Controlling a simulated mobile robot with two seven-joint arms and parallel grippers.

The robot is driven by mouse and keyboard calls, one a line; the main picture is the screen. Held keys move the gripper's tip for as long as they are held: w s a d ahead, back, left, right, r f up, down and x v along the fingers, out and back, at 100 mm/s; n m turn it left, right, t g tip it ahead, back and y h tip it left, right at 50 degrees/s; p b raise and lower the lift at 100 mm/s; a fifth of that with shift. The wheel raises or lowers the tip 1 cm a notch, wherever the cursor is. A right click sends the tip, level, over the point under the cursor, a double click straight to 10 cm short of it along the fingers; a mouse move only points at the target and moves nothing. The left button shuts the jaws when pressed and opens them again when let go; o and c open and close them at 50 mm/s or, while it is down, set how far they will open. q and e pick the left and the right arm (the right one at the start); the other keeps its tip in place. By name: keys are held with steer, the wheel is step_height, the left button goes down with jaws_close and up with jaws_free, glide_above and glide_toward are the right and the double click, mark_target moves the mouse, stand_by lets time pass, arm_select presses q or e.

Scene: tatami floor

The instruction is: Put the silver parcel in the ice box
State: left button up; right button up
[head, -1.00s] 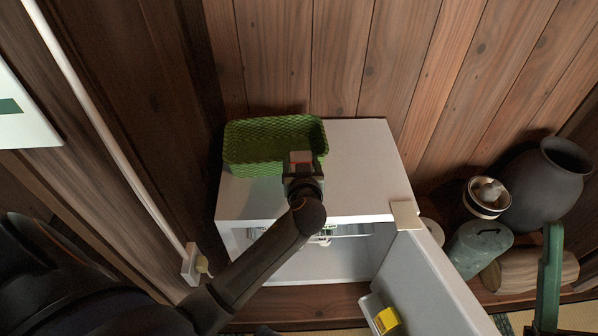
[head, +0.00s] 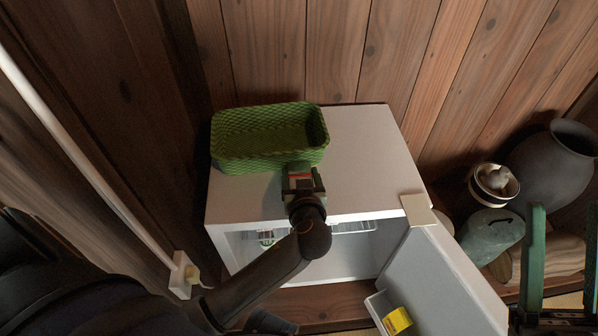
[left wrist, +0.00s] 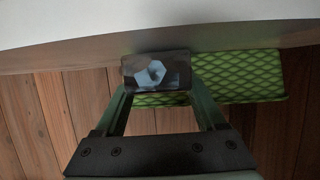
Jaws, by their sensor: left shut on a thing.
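The white ice box (head: 365,150) stands against the plank wall. Its door (head: 440,275) is open toward the front right, and part of a wire shelf (head: 352,227) shows inside. My left gripper (head: 300,183) is over the front part of the box top, just in front of the green basket in the picture. It is shut on the silver parcel, a small dark, shiny block with a pale hexagonal patch, in the left wrist view (left wrist: 156,72). In the head view fingers mostly hide it. My right gripper (head: 563,265) is at the right edge, its green fingers apart and empty.
A green woven basket (head: 225,150) sits on the ice box top at the back left. A yellow item (head: 397,320) is in the door shelf. A dark vase (head: 550,160), a pot (head: 493,190) and a grey-green container (head: 490,235) stand right of the door.

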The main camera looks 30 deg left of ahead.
arm_select(q)
steer(key=shift+f, duration=0.25)
steer(key=o, duration=1.5)
steer(key=shift+r, duration=0.1)
